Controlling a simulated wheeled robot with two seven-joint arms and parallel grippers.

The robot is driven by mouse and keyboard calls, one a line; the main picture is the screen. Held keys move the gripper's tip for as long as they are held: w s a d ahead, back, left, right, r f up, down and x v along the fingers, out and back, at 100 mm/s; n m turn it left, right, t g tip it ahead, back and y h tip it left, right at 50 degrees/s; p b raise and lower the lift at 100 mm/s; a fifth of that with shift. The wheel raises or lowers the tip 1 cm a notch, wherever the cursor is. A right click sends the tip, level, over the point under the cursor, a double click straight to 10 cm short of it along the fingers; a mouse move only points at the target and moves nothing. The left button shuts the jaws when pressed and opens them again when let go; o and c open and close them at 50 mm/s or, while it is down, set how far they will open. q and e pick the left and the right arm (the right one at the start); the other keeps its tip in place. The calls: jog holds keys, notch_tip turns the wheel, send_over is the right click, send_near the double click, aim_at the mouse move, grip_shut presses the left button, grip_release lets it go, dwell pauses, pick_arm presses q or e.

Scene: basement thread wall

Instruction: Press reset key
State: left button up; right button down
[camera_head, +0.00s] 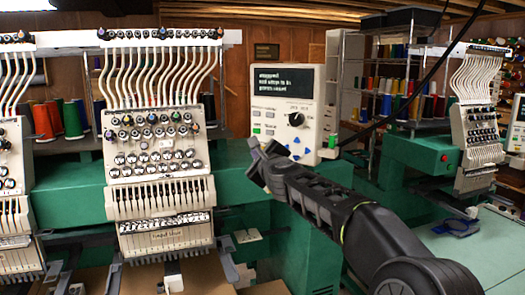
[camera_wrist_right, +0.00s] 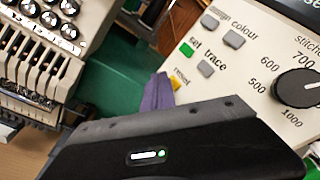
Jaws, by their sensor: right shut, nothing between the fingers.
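The control panel (camera_head: 285,118) of the embroidery machine has a lit screen, keys and a dark dial. In the right wrist view, the yellow reset key (camera_wrist_right: 176,84) shows partly beside its "reset" label, below the green set key (camera_wrist_right: 186,49) and the grey trace key (camera_wrist_right: 206,68). My right gripper (camera_head: 259,168) is shut and empty at the lower left of the panel. Its purple-grey fingertip (camera_wrist_right: 157,92) is right beside the yellow key and partly covers it. I cannot tell whether they touch. In the head view the reset key is hidden behind the gripper. My left gripper is not in view.
An embroidery head (camera_head: 155,160) with needles and threads stands left of the panel. The green machine body (camera_head: 240,180) lies behind and below my right arm. A second machine (camera_head: 475,135) and thread cones stand at right. A dark cable crosses the upper right.

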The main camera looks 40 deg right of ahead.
jog(key=shift+d, duration=0.1)
jog(key=shift+w+d, duration=0.15)
jog(key=shift+d, duration=0.2)
jog(key=shift+w+d, duration=0.15)
jog(key=shift+d, duration=0.25)
dwell(0.9)
jog(key=shift+a, duration=0.1)
jog(key=shift+s+a, duration=0.3)
jog(key=shift+a, duration=0.4)
jog(key=shift+a, duration=0.1)
jog(key=a, duration=0.1)
jog(key=s+a, duration=0.1)
jog(key=a, duration=0.2)
jog(key=shift+s+a, duration=0.25)
jog(key=shift+s, duration=0.15)
jog(key=shift+f, duration=0.1)
dwell(0.7)
